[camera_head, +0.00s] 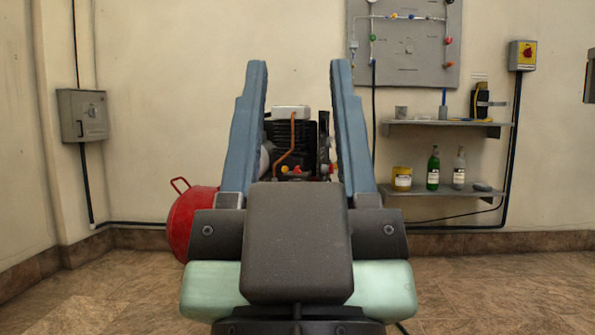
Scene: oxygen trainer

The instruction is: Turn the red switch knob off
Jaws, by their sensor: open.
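A red switch knob (527,50) sits on the yellow face of a small grey switch box (522,56), high on the back wall at the right. It is too small to tell which position the knob points to. My gripper (300,68) is in the middle foreground, its two blue fingers pointing up and spread wide apart. It is open, with nothing held between the fingers. It is well left of the switch box and far in front of it, not touching it.
Below the box, two wall shelves (440,191) hold bottles, a yellow tin and small items. A grey panel (407,60) carries pipes and coloured knobs. A compressor (293,140) and red tank (193,218) stand behind my gripper. The floor at right is clear.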

